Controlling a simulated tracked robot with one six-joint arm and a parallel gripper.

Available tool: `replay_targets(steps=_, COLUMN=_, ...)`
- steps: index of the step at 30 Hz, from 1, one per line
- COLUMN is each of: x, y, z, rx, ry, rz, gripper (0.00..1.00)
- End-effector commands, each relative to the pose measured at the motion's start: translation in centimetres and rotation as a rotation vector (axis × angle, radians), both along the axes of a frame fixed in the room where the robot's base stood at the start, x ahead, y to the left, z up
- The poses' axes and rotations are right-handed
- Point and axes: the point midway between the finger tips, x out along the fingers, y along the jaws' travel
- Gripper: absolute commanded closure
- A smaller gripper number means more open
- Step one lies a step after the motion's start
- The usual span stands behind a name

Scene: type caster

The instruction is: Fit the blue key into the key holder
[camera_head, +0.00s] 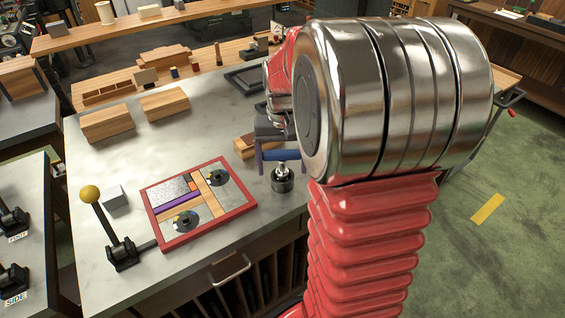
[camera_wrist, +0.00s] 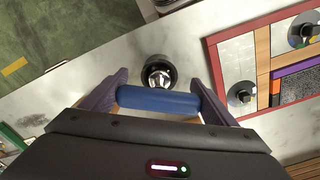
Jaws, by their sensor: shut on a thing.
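My gripper (camera_head: 281,151) is shut on the blue key (camera_head: 283,155), a short blue bar held crosswise between its two purple-grey fingers. In the wrist view the blue key (camera_wrist: 158,101) spans the gap between the fingertips (camera_wrist: 158,88). A round black fixture with a shiny metal centre (camera_head: 282,180), which looks like the key holder, stands on the bench just below the key in the head view. It also shows just beyond the key in the wrist view (camera_wrist: 158,72). I cannot tell the height of the key above it. The key's underside is hidden.
A red-framed tray (camera_head: 250,207) with dark discs and coloured bars lies left of the fixture. A yellow-knobbed lever (camera_head: 122,254) and a grey block (camera_head: 115,197) stand further left. Wooden blocks (camera_head: 107,124) sit behind. The bench's front edge is close to the fixture.

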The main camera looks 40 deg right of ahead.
Motion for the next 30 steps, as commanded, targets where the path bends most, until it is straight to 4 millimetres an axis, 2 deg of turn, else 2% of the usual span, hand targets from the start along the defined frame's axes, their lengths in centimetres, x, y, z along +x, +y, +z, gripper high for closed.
replay_targets(steps=20, x=0.0, y=0.0, z=-1.2, rx=0.000, ry=0.000, rz=0.000, gripper=0.59)
replay_targets(steps=21, x=0.0, y=0.0, z=-1.2, rx=0.000, ry=0.000, rz=0.000, gripper=0.19)
replay_targets(steps=30, x=0.0, y=0.0, z=-1.2, rx=0.000, ry=0.000, rz=0.000, gripper=0.00)
